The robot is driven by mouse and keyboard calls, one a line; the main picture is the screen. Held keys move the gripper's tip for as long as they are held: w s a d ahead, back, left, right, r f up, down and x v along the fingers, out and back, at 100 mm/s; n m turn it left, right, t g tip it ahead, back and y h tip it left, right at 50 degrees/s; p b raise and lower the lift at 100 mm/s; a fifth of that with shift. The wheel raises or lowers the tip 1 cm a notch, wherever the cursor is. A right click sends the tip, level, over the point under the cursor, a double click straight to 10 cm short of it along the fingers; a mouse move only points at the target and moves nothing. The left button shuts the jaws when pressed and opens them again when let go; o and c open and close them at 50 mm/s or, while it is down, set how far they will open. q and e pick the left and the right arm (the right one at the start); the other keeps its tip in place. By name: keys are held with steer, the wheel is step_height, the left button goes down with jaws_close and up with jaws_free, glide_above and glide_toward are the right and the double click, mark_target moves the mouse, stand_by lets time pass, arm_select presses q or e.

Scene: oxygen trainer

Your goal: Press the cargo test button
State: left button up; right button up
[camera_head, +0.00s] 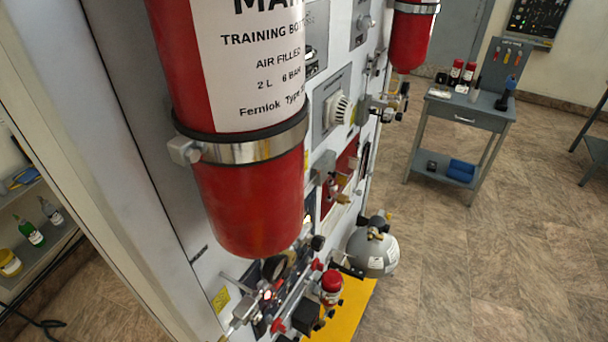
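I look at the grey trainer panel (345,40) from close by and at a slant. A large red training bottle (250,200), held by a metal clamp band (255,145), covers much of it. I cannot pick out a cargo test button; it may be hidden or too small to tell. A white ribbed round fitting (338,110) sits on a plate right of the bottle. Valves and fittings with red parts (277,325) are below the bottle. Neither of my grippers is in view.
A second red bottle (408,40) hangs farther along the panel. A silver round tank (373,254) sticks out low, above a yellow floor area (345,316). A grey workbench (463,112) stands at the back. The tiled floor (480,250) on the right is clear.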

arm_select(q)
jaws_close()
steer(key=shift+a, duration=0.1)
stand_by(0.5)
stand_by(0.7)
